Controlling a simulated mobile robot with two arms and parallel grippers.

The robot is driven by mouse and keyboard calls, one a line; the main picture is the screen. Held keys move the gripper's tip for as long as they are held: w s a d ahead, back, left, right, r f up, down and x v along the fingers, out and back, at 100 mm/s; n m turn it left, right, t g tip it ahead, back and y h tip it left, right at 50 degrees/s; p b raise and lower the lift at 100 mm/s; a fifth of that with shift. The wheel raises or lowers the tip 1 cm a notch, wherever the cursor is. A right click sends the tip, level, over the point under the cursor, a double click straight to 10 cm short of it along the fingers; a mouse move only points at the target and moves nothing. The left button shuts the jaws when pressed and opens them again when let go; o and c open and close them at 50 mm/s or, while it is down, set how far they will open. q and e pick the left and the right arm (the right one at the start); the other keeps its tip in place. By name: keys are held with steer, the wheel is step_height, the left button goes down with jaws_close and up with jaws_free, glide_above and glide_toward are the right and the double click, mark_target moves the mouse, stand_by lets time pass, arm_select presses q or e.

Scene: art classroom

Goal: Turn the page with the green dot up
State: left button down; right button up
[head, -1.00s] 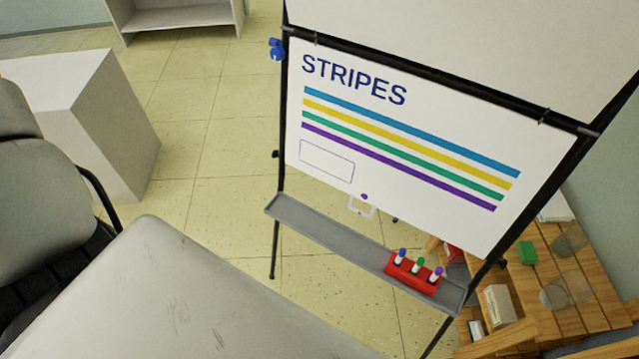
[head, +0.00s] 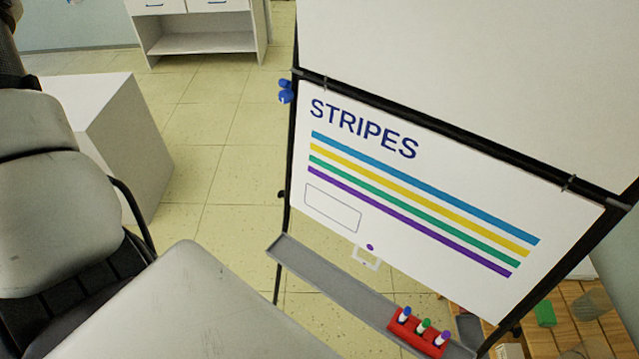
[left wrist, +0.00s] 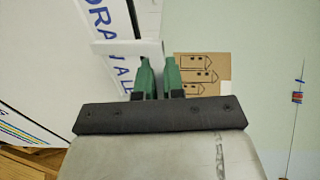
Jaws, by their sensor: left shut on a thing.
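In the head view a flip chart on a black-framed easel shows a white page headed STRIPES (head: 335,213), with blue, yellow, green and purple stripes. Below its lower edge is a white tab (head: 366,258) by a purple dot (head: 370,247). No green dot can be made out. My left gripper (left wrist: 158,62) shows only in the left wrist view, its green fingers close together on a white strip (left wrist: 122,48), which looks like a page's tab; the grip itself is partly hidden. Blue lettering and stripes show at the left there. My right gripper is not in view.
The easel's grey tray (head: 335,285) holds a red marker holder (head: 418,331) with capped markers. A wooden shelf (head: 575,330) stands at the lower right, a white block (head: 115,120) at the left. A drawing (left wrist: 203,72) hangs on the wall.

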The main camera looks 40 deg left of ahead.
arm_select(q)
steer(key=shift+w+f, duration=0.2)
steer(key=shift+w, duration=2.1)
steer(key=shift+w+f, duration=0.15)
steer(key=shift+w, duration=2.1)
steer(key=shift+s+r, duration=0.1)
steer(key=c, duration=1.2)
jaws_free()
steer(key=s+r, duration=0.2)
steer(key=s, duration=0.9)
steer(key=shift+s+b, duration=0.35)
